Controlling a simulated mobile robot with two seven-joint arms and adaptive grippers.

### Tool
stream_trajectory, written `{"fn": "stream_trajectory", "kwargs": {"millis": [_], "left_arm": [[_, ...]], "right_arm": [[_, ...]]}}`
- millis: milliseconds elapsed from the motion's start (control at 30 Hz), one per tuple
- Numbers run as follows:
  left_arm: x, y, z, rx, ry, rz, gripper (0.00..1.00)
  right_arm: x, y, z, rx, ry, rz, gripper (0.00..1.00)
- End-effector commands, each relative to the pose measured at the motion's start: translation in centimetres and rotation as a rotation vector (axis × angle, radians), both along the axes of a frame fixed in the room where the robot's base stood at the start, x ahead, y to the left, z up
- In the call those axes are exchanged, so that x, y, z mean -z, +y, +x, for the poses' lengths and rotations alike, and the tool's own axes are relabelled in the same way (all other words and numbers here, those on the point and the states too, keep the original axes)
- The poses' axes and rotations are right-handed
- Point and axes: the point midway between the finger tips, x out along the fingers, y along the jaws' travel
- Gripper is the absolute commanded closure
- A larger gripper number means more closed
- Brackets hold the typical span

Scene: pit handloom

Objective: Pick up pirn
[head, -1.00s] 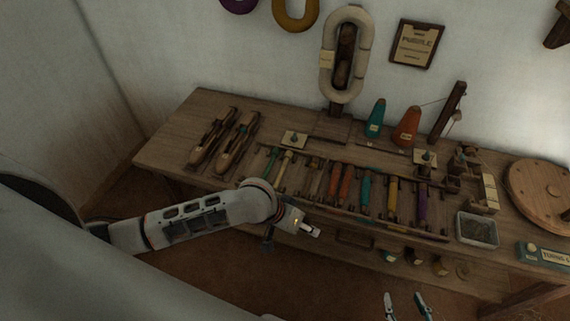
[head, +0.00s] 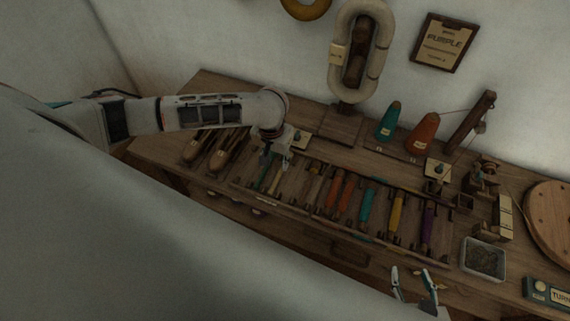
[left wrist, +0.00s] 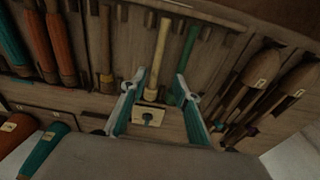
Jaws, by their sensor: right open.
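Several pirns lie side by side in a rack (head: 352,235) on the wooden bench. They include green (head: 263,170), orange (head: 346,195), teal (head: 367,206), yellow (head: 396,214) and purple (head: 428,222) ones. My left gripper (head: 272,166) is over the rack's left end and partly covers the pirns there. In the left wrist view, its teal fingers (left wrist: 160,84) are open and empty. A cream pirn (left wrist: 161,48) shows between and beyond the fingertips, and the green pirn (left wrist: 190,46) is beside it. Contact cannot be told. My right gripper (head: 411,274) is open and empty at the bench front.
Two wooden shuttles (head: 216,152) lie left of the rack. Teal (head: 388,121) and orange (head: 422,133) cones, a small wooden winder (head: 483,178) and a metal tray (head: 484,258) stand behind and to the right. A wound yarn loop (head: 340,78) rises at the back.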

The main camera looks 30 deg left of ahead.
Motion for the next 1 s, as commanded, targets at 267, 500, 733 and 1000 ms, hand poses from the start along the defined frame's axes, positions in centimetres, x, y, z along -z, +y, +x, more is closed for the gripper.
{"fn": "stream_trajectory", "kwargs": {"millis": [267,500,733,1000], "left_arm": [[3.4,-0.6,0.4,0.001,0.001,-0.001,0.69],[6.1,-0.7,0.7,0.001,0.0,0.0,0.69],[6.2,-0.7,0.8,0.001,-0.001,-0.001,0.69],[6.2,-0.7,0.8,0.001,-0.001,-0.001,1.0]], "right_arm": [[1.0,0.7,-0.4,-0.011,0.001,0.009,0.54],[1.2,0.5,0.4,-0.009,-0.015,0.006,0.54],[1.2,0.4,0.3,-0.008,-0.012,0.005,0.54],[1.6,0.4,0.1,-0.008,-0.005,0.003,0.54]]}}
